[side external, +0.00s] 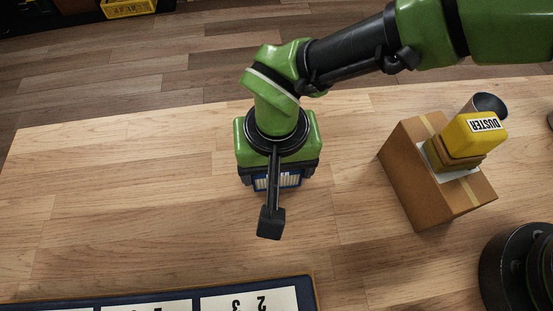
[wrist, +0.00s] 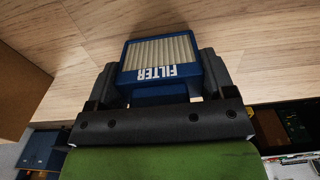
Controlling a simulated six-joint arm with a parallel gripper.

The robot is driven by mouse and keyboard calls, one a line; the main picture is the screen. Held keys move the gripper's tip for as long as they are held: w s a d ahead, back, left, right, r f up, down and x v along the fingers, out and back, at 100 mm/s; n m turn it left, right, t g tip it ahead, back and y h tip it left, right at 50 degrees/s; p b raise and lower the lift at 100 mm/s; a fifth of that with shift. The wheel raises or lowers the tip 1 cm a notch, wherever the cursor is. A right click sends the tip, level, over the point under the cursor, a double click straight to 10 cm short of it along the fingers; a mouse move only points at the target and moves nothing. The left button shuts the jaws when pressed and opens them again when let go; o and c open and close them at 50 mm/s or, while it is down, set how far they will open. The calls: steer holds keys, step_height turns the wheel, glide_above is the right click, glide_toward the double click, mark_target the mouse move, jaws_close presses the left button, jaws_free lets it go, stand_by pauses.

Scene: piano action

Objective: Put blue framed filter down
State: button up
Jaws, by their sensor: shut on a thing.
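The blue framed filter (wrist: 160,50) has pale pleats and a white FILTER label. In the wrist view it sits between the two dark fingers of my gripper (wrist: 160,73), which is shut on its sides. In the side external view only a small part of the filter (side external: 277,181) shows below my gripper (side external: 278,173), partly hidden by the wrist camera's arm. The filter is over the wooden table (side external: 110,190), near its middle. I cannot tell whether it touches the table top.
A cardboard box (side external: 410,175) stands to the right, with a yellow DUSTER block (side external: 480,135) on top and a dark cup-like end (side external: 490,103) behind. A blue-edged board with numbered white panels (side external: 250,301) lies at the front left. The table's left side is clear.

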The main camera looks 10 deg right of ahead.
steer(key=shift+f, duration=0.1)
steer(key=o, duration=0.9)
step_height(320, 180, up, 12)
steer(key=shift+r, duration=0.15)
steer(key=w+d+r+m+t+y, duration=0.2)
steer(key=w+d+r+y, duration=0.15)
steer(key=d+r, duration=1.25)
steer(key=s+d+m+t, duration=0.1)
steer(key=s+d+t, duration=0.1)
steer(key=s+d, duration=0.3)
steer(key=s+d+m+t+h, duration=0.1)
steer(key=s+d+t, duration=0.2)
steer(key=s+d, duration=0.3)
steer(key=d, duration=0.5)
steer(key=shift+s+d, duration=0.15)
steer(key=shift+s, duration=0.1)
